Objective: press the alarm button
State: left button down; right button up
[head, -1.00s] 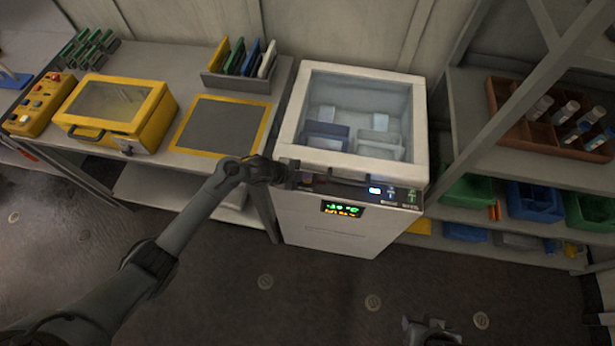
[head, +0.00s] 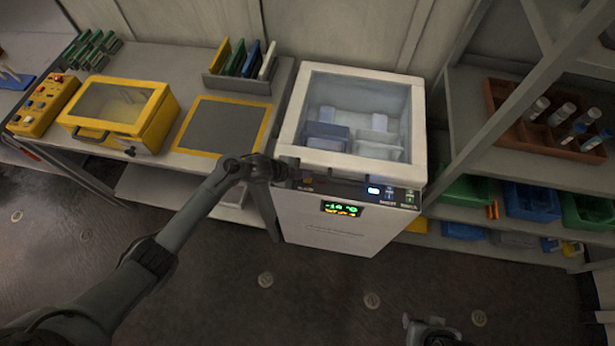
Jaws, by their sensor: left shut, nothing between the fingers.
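The white chest freezer (head: 330,233) stands in the middle, with a dark control strip along its upper front edge. A small amber alarm button (head: 307,181) sits at the left end of this strip, above a faint label. My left gripper (head: 291,172) is shut and empty, just left of the button and close to the strip. I cannot tell whether it touches the panel. A display (head: 341,209) below shows a green temperature and amber text. My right gripper (head: 431,330) is partly in view at the bottom edge, away from the freezer; its fingers are unclear.
Other controls with a lit blue-white indicator (head: 373,190) sit further right on the strip. A bench with a yellow case (head: 152,132) and a yellow-edged mat (head: 267,130) stands left. A shelf with bins and a vial rack (head: 497,119) stands right. The floor in front is clear.

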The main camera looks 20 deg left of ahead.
aim_at(305, 180)
pick_arm(q)
notch_tip(305, 180, up, 5)
jog(key=p, duration=0.4)
jog(key=shift+p, duration=0.4)
jog(key=shift+f, duration=0.1)
